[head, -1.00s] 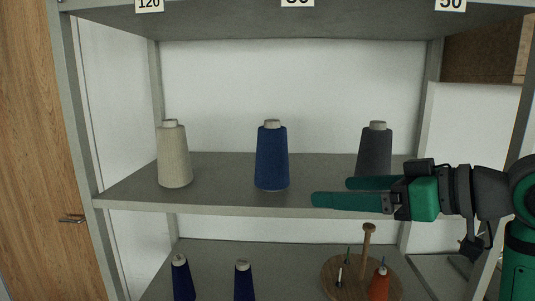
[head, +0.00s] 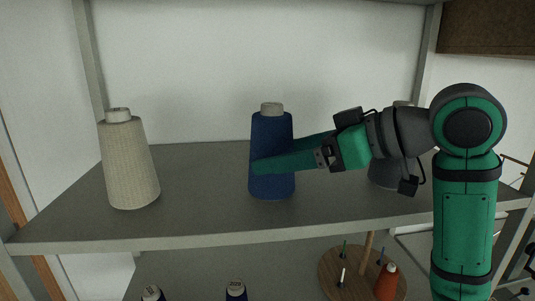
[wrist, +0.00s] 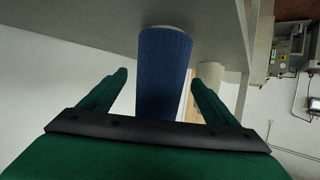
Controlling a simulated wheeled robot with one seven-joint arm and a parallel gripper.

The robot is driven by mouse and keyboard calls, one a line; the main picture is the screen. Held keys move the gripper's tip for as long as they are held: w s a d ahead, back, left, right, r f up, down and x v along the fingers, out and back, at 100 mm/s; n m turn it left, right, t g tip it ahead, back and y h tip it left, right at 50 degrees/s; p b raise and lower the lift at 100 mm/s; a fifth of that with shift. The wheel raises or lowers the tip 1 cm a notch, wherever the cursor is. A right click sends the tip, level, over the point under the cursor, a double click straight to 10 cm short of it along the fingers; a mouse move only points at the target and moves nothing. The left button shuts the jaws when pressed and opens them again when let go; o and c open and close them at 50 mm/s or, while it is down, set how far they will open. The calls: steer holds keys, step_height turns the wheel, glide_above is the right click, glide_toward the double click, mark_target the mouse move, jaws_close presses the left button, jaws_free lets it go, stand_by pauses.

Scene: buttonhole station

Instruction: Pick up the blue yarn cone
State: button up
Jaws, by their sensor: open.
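The blue yarn cone (head: 271,135) stands upright on the middle of the grey shelf (head: 200,222) in the head view. My gripper (head: 272,160) reaches in from the right, and its near finger crosses in front of the cone's lower half. In the wrist view the blue cone (wrist: 162,75) shows between the two spread green fingers (wrist: 158,90), with visible room on both sides. The gripper is open and holds nothing. I cannot tell whether a finger touches the cone.
A cream cone (head: 127,160) stands at the left of the shelf. A grey cone (head: 385,173) stands at the right, mostly hidden behind my arm. Below are dark blue cones (head: 236,290) and a round wooden stand (head: 332,272) with an orange cone (head: 387,282).

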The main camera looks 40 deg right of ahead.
mark_target(257, 158)
steer(key=shift+x, duration=1.2)
steer(key=shift+w+f, duration=0.25)
steer(key=shift+w, duration=0.25)
steer(key=x, duration=0.4)
steer(key=shift+a+r, duration=0.2)
steer(key=shift+a, duration=0.05)
steer(key=shift+d, duration=0.1)
steer(key=c, duration=1)
steer(key=shift+c, duration=1.2)
